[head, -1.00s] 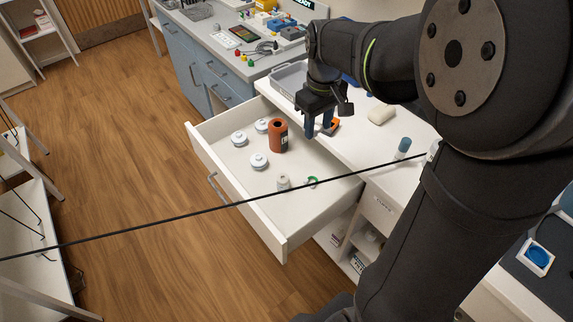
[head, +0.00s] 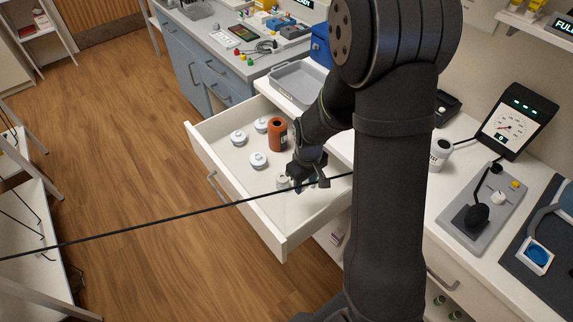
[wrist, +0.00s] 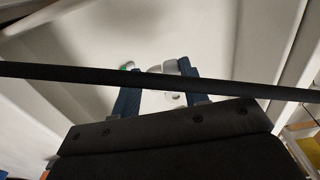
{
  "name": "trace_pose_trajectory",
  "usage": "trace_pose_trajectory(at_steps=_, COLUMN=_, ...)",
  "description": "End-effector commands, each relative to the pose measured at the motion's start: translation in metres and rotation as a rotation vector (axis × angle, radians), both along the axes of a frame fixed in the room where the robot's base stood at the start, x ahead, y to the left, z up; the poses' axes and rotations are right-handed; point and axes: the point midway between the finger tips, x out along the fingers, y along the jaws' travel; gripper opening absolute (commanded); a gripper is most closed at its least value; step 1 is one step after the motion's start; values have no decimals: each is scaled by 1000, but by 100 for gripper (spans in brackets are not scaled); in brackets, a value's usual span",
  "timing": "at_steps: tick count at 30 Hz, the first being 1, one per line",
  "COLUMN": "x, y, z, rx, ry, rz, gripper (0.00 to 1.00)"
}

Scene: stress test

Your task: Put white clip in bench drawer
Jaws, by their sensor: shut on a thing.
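My gripper (head: 306,182) is low over the right part of the open bench drawer (head: 232,174). In the wrist view its two blue fingers (wrist: 160,90) stand a little apart, shut on a pale thing taken as the white clip (wrist: 152,102). It shows as a bright white patch between the fingers, and its outline is hard to tell against the white drawer floor. In the head view my gripper hides it. A small whitish container (head: 283,182) stands in the drawer just left of my gripper. A green thing (wrist: 127,66) shows past the left finger.
In the drawer are an orange-brown bottle (head: 277,134) and several white round-lidded items (head: 258,160). A grey tray (head: 300,80) lies on the bench behind. A thin black cable (head: 130,223) crosses both views in front of the drawer.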

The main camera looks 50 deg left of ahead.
Motion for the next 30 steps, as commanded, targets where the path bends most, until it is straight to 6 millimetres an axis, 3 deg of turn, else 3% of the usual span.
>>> trace_pose_trajectory(at_steps=12, x=0, y=-1, z=-58, rx=-2, ry=1, rz=0, gripper=20)
trace_pose_trajectory(at_steps=17, x=0, y=0, z=-67, rx=-1, ry=1, rz=0, gripper=20)
trace_pose_trajectory(at_steps=25, x=0, y=0, z=-100, rx=-2, ry=1, rz=0, gripper=20)
trace_pose_trajectory(at_steps=30, x=0, y=0, z=-106, rx=1, ry=0, rz=0, gripper=20)
